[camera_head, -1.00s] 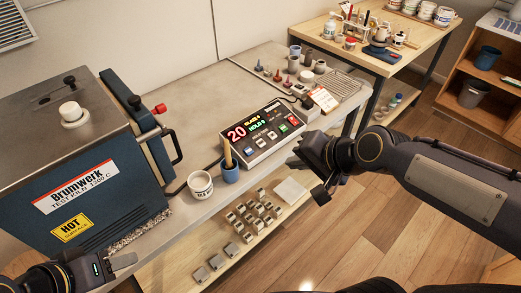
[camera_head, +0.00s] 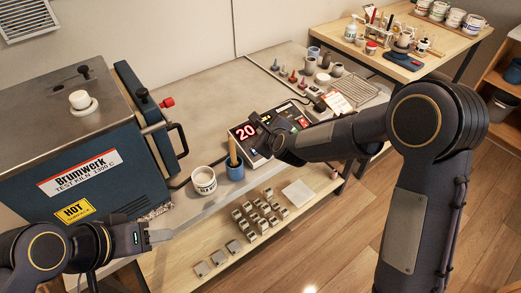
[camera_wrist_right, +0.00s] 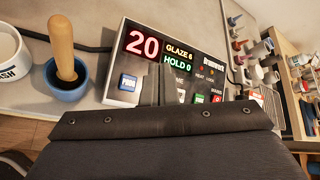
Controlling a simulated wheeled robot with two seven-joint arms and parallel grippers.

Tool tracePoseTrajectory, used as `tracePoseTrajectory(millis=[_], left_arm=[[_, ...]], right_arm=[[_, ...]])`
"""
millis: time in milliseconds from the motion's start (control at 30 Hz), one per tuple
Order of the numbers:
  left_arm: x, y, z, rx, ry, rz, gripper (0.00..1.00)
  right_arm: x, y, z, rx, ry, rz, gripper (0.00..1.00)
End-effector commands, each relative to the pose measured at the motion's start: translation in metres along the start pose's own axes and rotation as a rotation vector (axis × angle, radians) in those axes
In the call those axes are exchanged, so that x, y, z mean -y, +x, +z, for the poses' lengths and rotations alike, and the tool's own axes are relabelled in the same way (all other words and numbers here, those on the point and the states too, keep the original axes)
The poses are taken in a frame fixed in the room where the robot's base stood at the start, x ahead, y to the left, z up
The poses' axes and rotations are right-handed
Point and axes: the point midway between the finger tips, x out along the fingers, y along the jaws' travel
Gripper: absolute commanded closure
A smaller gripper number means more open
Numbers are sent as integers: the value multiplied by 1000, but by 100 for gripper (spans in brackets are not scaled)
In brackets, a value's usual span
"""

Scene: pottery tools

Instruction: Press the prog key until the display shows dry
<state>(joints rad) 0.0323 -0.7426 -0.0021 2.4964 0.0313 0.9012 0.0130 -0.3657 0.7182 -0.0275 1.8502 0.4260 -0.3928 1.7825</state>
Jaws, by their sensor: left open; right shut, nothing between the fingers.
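The controller box (camera_head: 239,143) sits on the bench; my right gripper and forearm cover much of it in the head view. In the right wrist view its display (camera_wrist_right: 178,52) reads a red 20, a yellow GLAZE 6 and a green HOLD 0. The blue key (camera_wrist_right: 128,82), seemingly labelled PROG, is at the panel's left under the red number. My right gripper (camera_wrist_right: 160,84) is shut and empty over the panel, just right of the blue key; I cannot tell whether it touches. My left gripper (camera_head: 160,237) is open and empty in front of the kiln.
The kiln (camera_head: 75,155) stands at the left. A white mug (camera_head: 204,181) and a blue cup (camera_head: 235,171) with a wooden handle stand at the bench's front edge, left of the controller. Small pots and tools fill the back right. The bench's middle is clear.

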Motion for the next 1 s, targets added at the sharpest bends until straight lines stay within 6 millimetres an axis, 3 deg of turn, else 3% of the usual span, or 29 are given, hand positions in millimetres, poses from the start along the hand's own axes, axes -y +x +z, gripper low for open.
tracePoseTrajectory(millis=[367, 1000], left_arm=[[1, 3, 1, 0, 0, 0, 53], [21, 46, 24, 0, 0, 0, 53]], right_arm=[[-3, 3, -3, 0, -2, 1, 100], [-42, 57, -43, 1, -3, 1, 100]])
